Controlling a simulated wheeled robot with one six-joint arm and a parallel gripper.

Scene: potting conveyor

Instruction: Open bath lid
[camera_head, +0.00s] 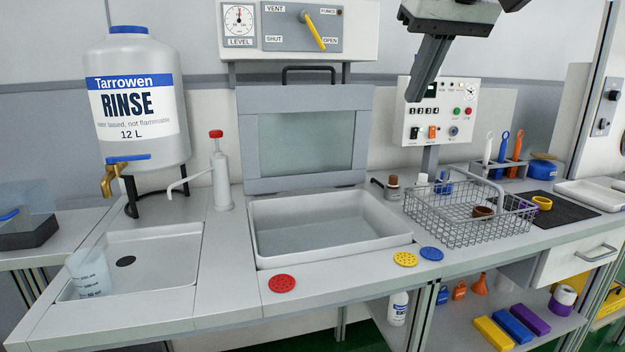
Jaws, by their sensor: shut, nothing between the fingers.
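The bath (258,256) is a pale grey rectangular basin in the middle of the bench. Its lid (243,135), a grey frame around a pale glass pane, stands upright along the bath's back edge, with a black handle (308,69) at its top. The bath's inside is open to view and looks to hold liquid. My gripper (418,99) is at the upper right, in the air in front of the control box, well to the right of the lid. Its fingers are shut and apart from everything.
Left stand a sink (178,262), a beaker (90,272), a rinse tank (135,150) and a pump bottle (222,180). Right of the bath are a wire basket (455,228) and a control box (415,125). Red (282,284), yellow (405,259) and blue (431,254) discs lie in front.

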